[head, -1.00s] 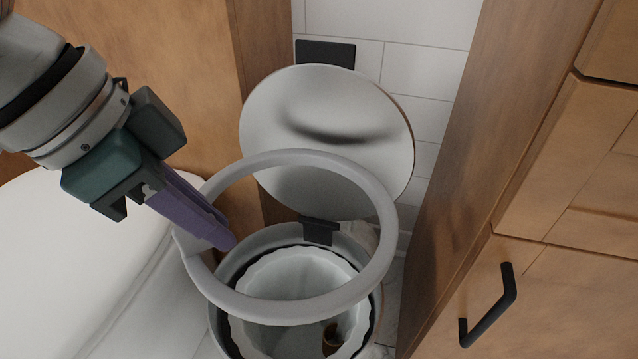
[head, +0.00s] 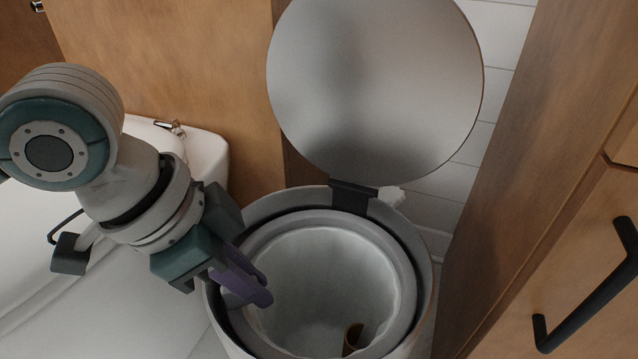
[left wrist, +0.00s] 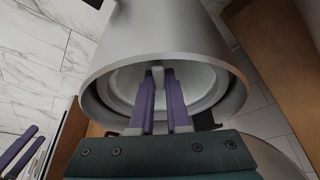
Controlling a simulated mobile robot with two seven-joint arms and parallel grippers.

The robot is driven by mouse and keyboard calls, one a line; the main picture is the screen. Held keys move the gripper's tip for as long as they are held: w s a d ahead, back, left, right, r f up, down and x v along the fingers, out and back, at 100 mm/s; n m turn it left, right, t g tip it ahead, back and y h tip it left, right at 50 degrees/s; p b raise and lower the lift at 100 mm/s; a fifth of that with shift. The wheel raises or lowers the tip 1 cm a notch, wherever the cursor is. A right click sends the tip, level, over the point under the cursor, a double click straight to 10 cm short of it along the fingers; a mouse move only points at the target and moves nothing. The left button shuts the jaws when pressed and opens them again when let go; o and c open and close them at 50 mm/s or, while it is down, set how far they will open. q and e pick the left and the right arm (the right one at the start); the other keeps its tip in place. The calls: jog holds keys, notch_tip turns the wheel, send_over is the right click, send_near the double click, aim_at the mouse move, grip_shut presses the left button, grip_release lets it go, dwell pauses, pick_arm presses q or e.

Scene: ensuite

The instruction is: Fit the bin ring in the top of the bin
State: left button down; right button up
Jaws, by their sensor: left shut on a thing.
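The bin (head: 429,290) stands upright with its lid (head: 375,85) raised behind it. The light grey bin ring (head: 318,219) sits level inside the bin's top, within the outer rim, around the pale liner. I cannot tell whether it is fully seated. My left gripper (head: 262,291) reaches in from the left and is shut on the ring's left side. In the left wrist view its purple fingers (left wrist: 162,78) reach into the bin mouth with a bit of the ring (left wrist: 158,76) between them. My right gripper (left wrist: 38,133) shows at that view's left edge, fingers apart and empty.
A brown tube (head: 353,337) lies inside the liner. A wooden cabinet with a black handle (head: 590,290) stands close on the right. A wooden panel (head: 170,80) is behind on the left, and a white fixture (head: 205,160) stands beside the bin.

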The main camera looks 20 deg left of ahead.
pick_arm(q)
jog(key=shift+f, duration=0.2)
pick_arm(e)
jog(key=shift+f, duration=0.15)
pick_arm(q)
jog(key=shift+f, duration=0.2)
jog(key=c, duration=0.9)
grip_release()
jog(key=shift+r, duration=0.1)
jog(key=p+v, duration=0.8)
jog(key=v, duration=0.4)
jog(key=shift+w+d+p, duration=0.15)
jog(key=shift+p, duration=0.25)
jog(key=s+d+n+t, duration=0.1)
jog(key=s+d, duration=0.2)
jog(key=d, duration=0.4)
jog(key=s+a+n+y, duration=0.3)
jog(key=s+a+n, duration=0.3)
jog(key=s+a, duration=0.1)
jog(key=shift+g, duration=0.3)
pick_arm(e)
notch_tip(320, 180, up, 8)
jog(key=shift+r, duration=0.25)
